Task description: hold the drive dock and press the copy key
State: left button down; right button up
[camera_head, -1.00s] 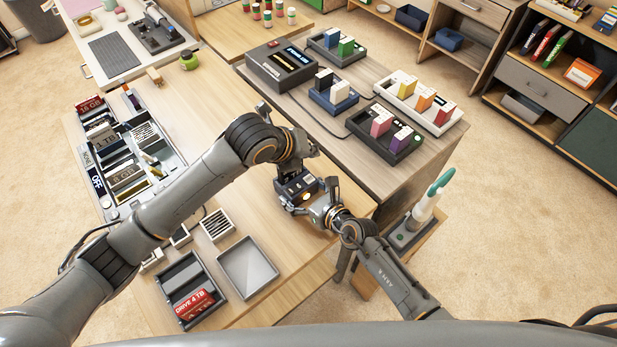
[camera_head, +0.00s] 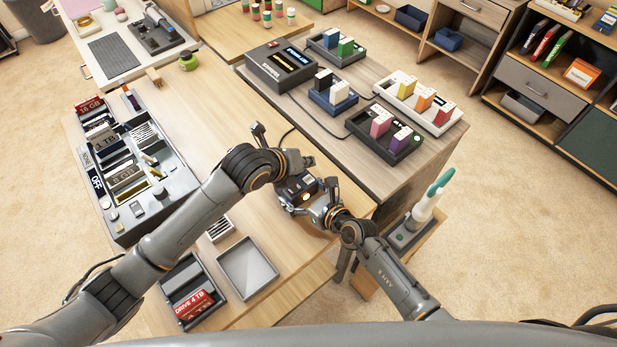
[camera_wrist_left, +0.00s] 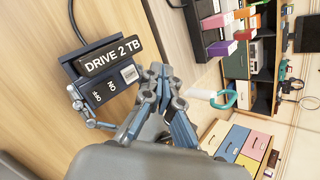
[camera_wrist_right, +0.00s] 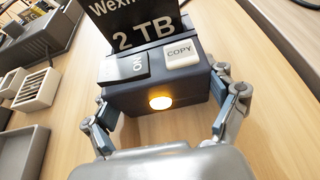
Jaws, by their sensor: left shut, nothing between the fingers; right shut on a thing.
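The drive dock (camera_head: 298,190) is a dark blue box standing near the table's right edge. A black drive marked 2 TB (camera_wrist_left: 112,55) stands in it. The white copy key (camera_wrist_right: 180,54) and a black on/off rocker (camera_wrist_right: 125,67) are on its top, and an amber light (camera_wrist_right: 160,102) glows on its front. My right gripper (camera_wrist_right: 157,108) is shut on the dock, one finger at each side. My left gripper (camera_wrist_left: 160,74) is shut and empty, close above the dock.
A grey organizer (camera_head: 180,180) with drives and parts stands on the table's left. An empty grey tray (camera_head: 248,268) and a dark tray with a red drive (camera_head: 193,305) lie at the front. Several trays of coloured blocks stand on the side table (camera_head: 440,140). The table's middle is mostly clear.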

aim_at(306, 181)
pick_arm(q)
jog(key=shift+f, duration=1.95)
jog(key=shift+f, duration=0.1)
jog(key=shift+f, duration=0.3)
jog(key=shift+f, duration=0.4)
dwell(0.6)
jog(key=shift+r, duration=0.8)
jog(key=shift+r, duration=0.1)
jog(key=shift+r, duration=2.4)
